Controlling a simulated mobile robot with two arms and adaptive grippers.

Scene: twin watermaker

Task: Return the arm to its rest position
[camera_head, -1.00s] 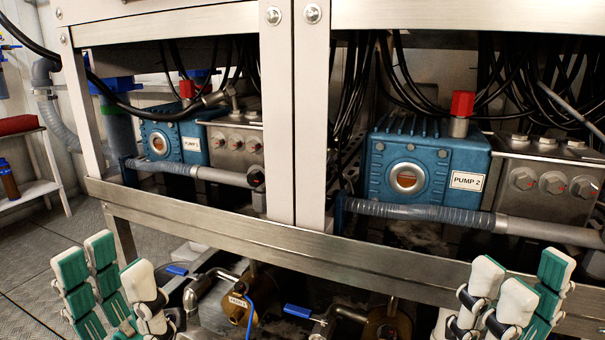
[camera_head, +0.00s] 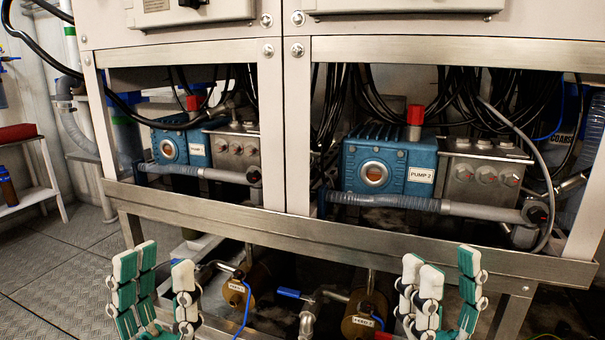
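My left gripper (camera_head: 160,290) is at the lower left, its green and white fingers pointing up and spread apart with nothing between them. My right gripper (camera_head: 447,290) is at the lower right, also with fingers up, spread and empty. Both are in front of the steel frame's lower beam (camera_head: 330,240) and touch nothing that I can see. The wrists and arms are cut off by the bottom edge of the picture.
Behind the frame stand the blue Pump 1 (camera_head: 184,147) and Pump 2 (camera_head: 390,165). Below the beam are brass pumps (camera_head: 236,292) and a blue-handled valve (camera_head: 289,293). A shelf (camera_head: 33,195) stands at the left. The floor (camera_head: 60,270) at the left is clear.

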